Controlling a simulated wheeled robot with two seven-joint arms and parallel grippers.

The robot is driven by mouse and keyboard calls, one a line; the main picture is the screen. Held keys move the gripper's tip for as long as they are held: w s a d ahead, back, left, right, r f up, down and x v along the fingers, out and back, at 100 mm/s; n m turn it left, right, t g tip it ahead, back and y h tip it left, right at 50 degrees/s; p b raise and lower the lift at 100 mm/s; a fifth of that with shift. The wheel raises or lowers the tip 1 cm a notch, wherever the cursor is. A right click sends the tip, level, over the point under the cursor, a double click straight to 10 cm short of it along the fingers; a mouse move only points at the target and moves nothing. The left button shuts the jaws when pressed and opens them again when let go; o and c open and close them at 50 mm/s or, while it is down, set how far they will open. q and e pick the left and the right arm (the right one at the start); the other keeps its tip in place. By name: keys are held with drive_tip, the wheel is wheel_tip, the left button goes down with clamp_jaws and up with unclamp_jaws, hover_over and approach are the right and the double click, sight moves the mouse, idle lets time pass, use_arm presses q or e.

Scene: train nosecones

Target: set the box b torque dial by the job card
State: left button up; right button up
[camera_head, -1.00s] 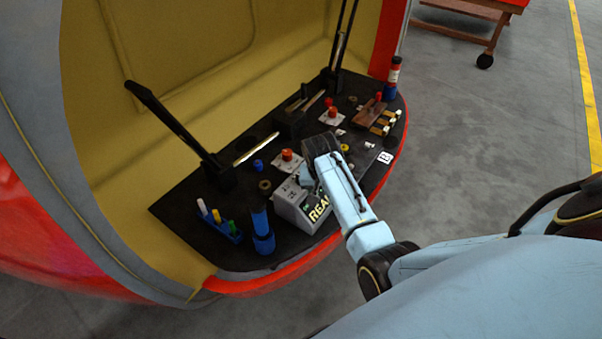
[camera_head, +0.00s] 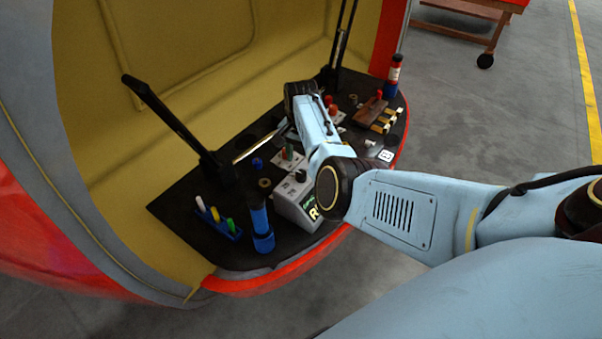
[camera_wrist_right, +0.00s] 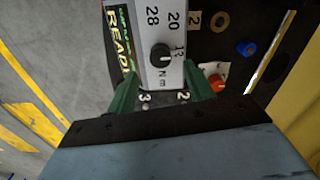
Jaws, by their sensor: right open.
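A pale box (camera_head: 297,202) with a READY label stands at the front edge of the black shelf. Its black dial (camera_head: 301,175) is on top. In the right wrist view the dial (camera_wrist_right: 162,57) sits among the marks 12, 20 and 28, with "N m" beside it. I cannot tell which mark it points to. My right gripper (camera_wrist_right: 161,90) is open and empty, its green fingers apart and the dial beyond their tips. I cannot make out a job card or a letter b. My left gripper is out of view.
The shelf (camera_head: 185,220) also holds a blue rack (camera_head: 226,231) of markers, a blue cylinder (camera_head: 261,226), a red-and-blue bottle (camera_head: 394,78) and a brown block (camera_head: 369,110). A black lever (camera_head: 165,115) rises at the left. Red buttons stand close to the gripper.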

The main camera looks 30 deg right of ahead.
sight(301, 173)
wheel_tip(301, 173, down, 6)
drive_tip(key=shift+r+b, duration=0.15)
drive_tip(key=shift+b, duration=0.75)
drive_tip(key=c, duration=1)
drive_tip(key=shift+o, duration=0.2)
